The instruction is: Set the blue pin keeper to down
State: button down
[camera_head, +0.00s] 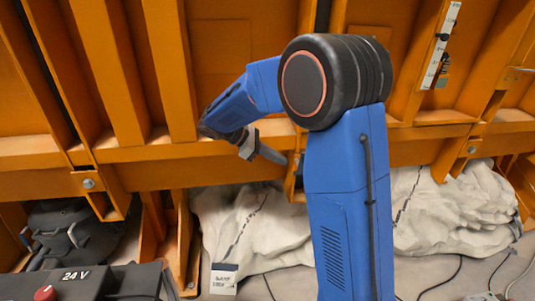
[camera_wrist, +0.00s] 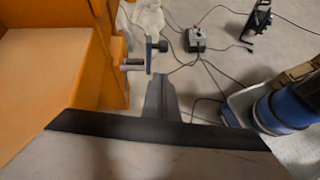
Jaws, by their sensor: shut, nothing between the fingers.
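A narrow blue-grey plate, which looks like the blue pin keeper (camera_wrist: 149,55), stands at the side of the orange frame in the wrist view. A grey pin (camera_wrist: 133,65) lies to its left and a dark knob (camera_wrist: 161,46) to its right. In the head view only a small dark blue piece shows beside my arm, and I cannot tell if it is the keeper. My gripper (camera_wrist: 161,82) is shut and empty. Its tips appear just below and right of the keeper in the wrist view, apparently without touching. My gripper (camera_head: 272,155) also shows in the head view, pointing right along the orange beam.
The orange ribbed frame (camera_head: 130,150) fills the back. White sacks (camera_head: 450,215) lie beneath it. A black 24 V box (camera_head: 110,282) with a red knob is at lower left. A grey box (camera_wrist: 196,39) with cables lies on the floor beyond my gripper.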

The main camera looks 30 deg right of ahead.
aim_at(303, 165)
jog(key=shift+s+d, duration=0.35)
jog(key=shift+d, duration=0.35)
jog(key=shift+s+d, duration=0.3)
jog(key=shift+d, duration=0.45)
jog(key=shift+s+d, duration=0.35)
jog(key=shift+d, duration=0.35)
jog(key=shift+d+r, duration=0.1)
jog(key=shift+s+d+r+y, duration=0.1)
jog(key=shift+d+y, duration=0.05)
jog(key=shift+y, duration=0.25)
jog(key=shift+d, duration=0.15)
jog(key=s+d+f+n+t+y, duration=0.1)
jog(key=s+d+t+y, duration=0.1)
jog(key=d+y, duration=0.4)
jog(key=shift+s+d+t, duration=0.15)
jog(key=shift+d+t, duration=0.25)
jog(key=shift+d, duration=0.75)
